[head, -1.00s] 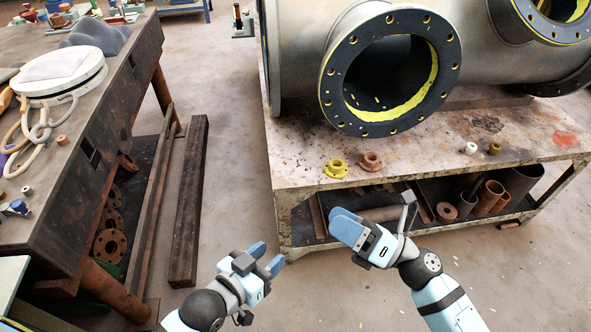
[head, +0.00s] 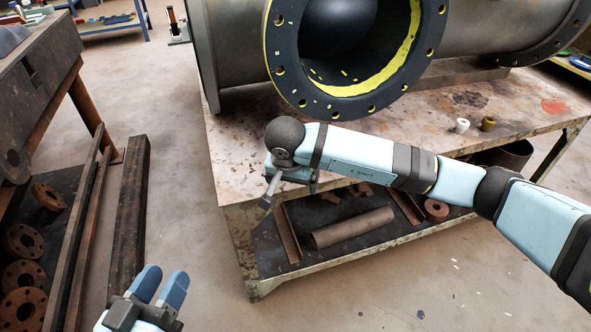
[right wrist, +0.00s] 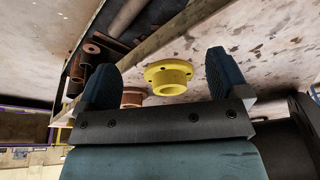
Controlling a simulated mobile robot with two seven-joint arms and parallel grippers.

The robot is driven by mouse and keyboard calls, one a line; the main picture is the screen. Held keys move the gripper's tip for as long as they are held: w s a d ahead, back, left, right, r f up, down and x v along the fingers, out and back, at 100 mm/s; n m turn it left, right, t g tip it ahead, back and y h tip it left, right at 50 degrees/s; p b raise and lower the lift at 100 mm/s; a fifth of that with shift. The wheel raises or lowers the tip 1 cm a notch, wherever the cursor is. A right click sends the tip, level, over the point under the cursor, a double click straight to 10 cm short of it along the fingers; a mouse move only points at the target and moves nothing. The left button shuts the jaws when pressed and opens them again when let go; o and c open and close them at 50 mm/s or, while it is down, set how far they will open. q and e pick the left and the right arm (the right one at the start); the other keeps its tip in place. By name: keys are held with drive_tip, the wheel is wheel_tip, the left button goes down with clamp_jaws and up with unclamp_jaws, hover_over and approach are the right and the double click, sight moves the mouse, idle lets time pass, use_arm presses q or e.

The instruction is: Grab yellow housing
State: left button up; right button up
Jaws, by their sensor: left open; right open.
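The yellow housing (right wrist: 168,77), a round flanged piece with a raised collar, sits on the worn tabletop in the right wrist view. It appears between the two blue fingers of my right gripper (right wrist: 160,64), which is open and empty. I cannot tell how far the fingertips are from it. In the head view the housing is hidden behind my right arm, which reaches over the table's front edge. My left gripper (head: 163,283) is open and empty at the lower left, over the floor.
A rusty-brown flanged piece (right wrist: 132,97) sits beside the yellow housing. A large lined pipe (head: 470,35) stands on the worn table (head: 232,165). Small white (head: 462,126) and dull-yellow (head: 488,123) pieces sit further right. A shelf below holds pipes. A dark workbench (head: 35,90) stands left.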

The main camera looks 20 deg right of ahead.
drive_tip(key=w+d, duration=0.1)
drive_tip(key=w, duration=0.2)
drive_tip(key=w+d+b, duration=0.1)
drive_tip(key=shift+w+d, duration=0.15)
drive_tip(key=shift+d, duration=0.2)
drive_tip(key=w, duration=0.1)
drive_tip(key=w+d+b, duration=0.1)
drive_tip(key=w+d, duration=0.1)
drive_tip(key=shift+w+d+f+b, duration=0.1)
drive_tip(key=shift+w+f+b, duration=0.15)
drive_tip(key=shift+w+b, duration=0.1)
drive_tip(key=shift+f+b, duration=0.5)
drive_tip(key=shift+f, duration=0.35)
drive_tip(key=shift+w+d+f, duration=0.15)
drive_tip(key=shift+w+f, duration=0.05)
drive_tip(key=shift+f, duration=0.3)
use_arm(q)
drive_tip(key=shift+m+g, duration=0.6)
drive_tip(key=shift+m, duration=0.1)
drive_tip(key=f, duration=0.4)
drive_tip(key=shift+w+a, duration=0.1)
drive_tip(key=shift+w, duration=0.3)
use_arm(e)
drive_tip(key=shift+r, duration=0.15)
drive_tip(key=c, duration=1)
